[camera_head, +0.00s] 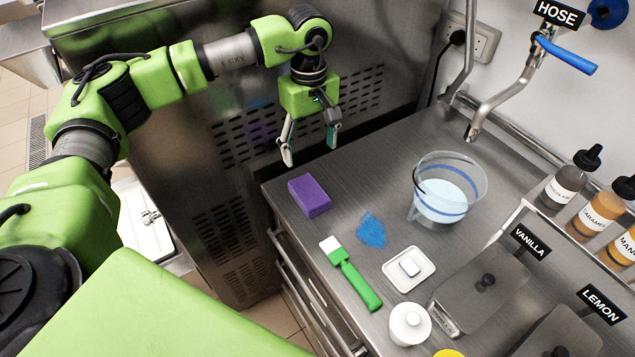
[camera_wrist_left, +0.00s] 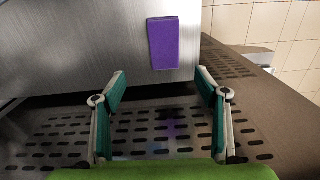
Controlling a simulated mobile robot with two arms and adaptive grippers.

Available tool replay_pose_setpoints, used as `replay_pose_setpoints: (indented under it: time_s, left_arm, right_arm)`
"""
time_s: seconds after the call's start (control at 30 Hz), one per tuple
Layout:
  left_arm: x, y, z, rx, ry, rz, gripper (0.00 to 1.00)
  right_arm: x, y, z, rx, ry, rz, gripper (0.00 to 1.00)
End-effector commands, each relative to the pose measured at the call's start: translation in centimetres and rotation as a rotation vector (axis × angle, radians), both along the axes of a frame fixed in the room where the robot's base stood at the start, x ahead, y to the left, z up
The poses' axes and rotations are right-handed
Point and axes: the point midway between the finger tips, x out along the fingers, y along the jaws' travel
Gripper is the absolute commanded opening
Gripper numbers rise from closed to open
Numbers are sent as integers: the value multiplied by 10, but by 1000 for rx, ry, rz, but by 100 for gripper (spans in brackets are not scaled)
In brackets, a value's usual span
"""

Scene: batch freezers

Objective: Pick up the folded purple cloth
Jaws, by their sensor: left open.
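The folded purple cloth (camera_head: 309,196) lies flat near the left front corner of the steel counter in the head view. It also shows whole at the top of the left wrist view (camera_wrist_left: 163,43), close to the counter edge. My left gripper (camera_head: 310,150) is open and empty, above and behind the cloth in the head view, in front of the perforated steel panel. In the left wrist view its two fingers (camera_wrist_left: 160,85) are spread wide, with the cloth beyond the gap between them. They do not touch the cloth. My right gripper is not in view.
A perforated steel cabinet (camera_head: 230,190) stands close behind the gripper. Bottles and a tap are farther right.

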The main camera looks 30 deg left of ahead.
Motion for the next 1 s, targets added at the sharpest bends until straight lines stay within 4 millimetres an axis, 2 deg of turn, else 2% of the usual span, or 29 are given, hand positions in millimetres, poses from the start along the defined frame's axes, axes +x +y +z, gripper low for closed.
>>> replay_pose_setpoints:
  time_s: [0.3, 0.37, 0.47, 0.57, 0.73, 0.87, 1.0]
  left_arm:
    - [-2, 0, -58, -1, 6, 1, 67]
    - [-2, 0, -66, -1, 3, 1, 67]
    - [-2, -1, -75, -2, 2, -1, 67]
    - [-2, -1, -79, -3, 2, -1, 67]
    - [-5, -2, -95, -2, 5, -1, 67]
    - [-6, -3, -114, -1, 4, 0, 67]
    - [-5, -2, -127, -3, 2, 1, 67]
  right_arm:
    - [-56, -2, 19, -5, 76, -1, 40]
    - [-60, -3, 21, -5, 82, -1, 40]
    - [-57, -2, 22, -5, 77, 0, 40]
    - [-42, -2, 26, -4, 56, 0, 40]
    - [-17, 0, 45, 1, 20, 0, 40]
    - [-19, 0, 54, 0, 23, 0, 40]
    - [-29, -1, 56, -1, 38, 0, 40]
